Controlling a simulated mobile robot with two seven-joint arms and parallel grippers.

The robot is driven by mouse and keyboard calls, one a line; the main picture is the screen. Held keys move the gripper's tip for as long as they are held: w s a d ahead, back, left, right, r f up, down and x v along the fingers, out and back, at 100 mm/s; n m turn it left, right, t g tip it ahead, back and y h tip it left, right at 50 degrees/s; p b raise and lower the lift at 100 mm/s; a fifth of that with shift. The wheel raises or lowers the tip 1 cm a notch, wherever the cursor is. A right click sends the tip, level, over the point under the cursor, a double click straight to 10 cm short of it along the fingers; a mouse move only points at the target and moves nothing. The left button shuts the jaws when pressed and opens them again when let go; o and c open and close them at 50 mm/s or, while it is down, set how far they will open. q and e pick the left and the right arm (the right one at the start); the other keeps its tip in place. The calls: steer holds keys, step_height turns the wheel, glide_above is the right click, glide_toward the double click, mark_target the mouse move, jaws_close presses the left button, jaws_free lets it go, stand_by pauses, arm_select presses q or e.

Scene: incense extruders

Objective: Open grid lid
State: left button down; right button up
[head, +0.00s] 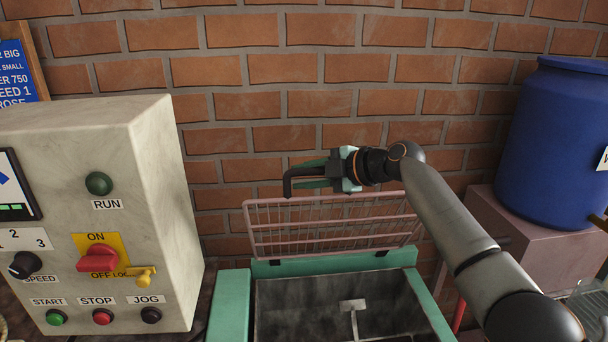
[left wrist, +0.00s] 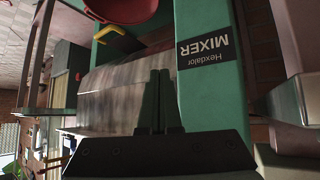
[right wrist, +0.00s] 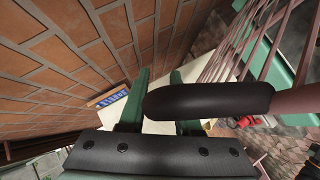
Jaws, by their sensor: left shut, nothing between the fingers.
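The pinkish wire grid lid (head: 330,238) stands raised, leaning up at the back edge of the green mixer (head: 230,305). The mixer's grey tub (head: 300,310) is uncovered below it, with a metal paddle inside. My right gripper (head: 305,176) is at the lid's upper edge, its fingers apart. A black rounded handle (right wrist: 208,100) on a pinkish rod crosses in front of one finger in the right wrist view; I see no firm grip on it. My left gripper (left wrist: 160,95) is shut and empty beside the mixer's labelled green side (left wrist: 205,60); it is outside the head view.
A control box (head: 90,210) with buttons and a red switch stands at the left. A blue barrel (head: 555,140) rests on a brownish block (head: 530,225) at the right. A brick wall (head: 290,70) rises close behind the lid.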

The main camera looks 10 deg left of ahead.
steer(key=shift+s+r, duration=0.1)
steer(key=shift+r, duration=0.05)
steer(key=shift+b+v, duration=0.35)
steer(key=shift+v, duration=0.5)
steer(key=b+v, duration=0.2)
steer(key=v, duration=0.8)
steer(key=shift+d+b, duration=0.3)
steer(key=shift+d, duration=0.05)
steer(key=shift+s, duration=0.1)
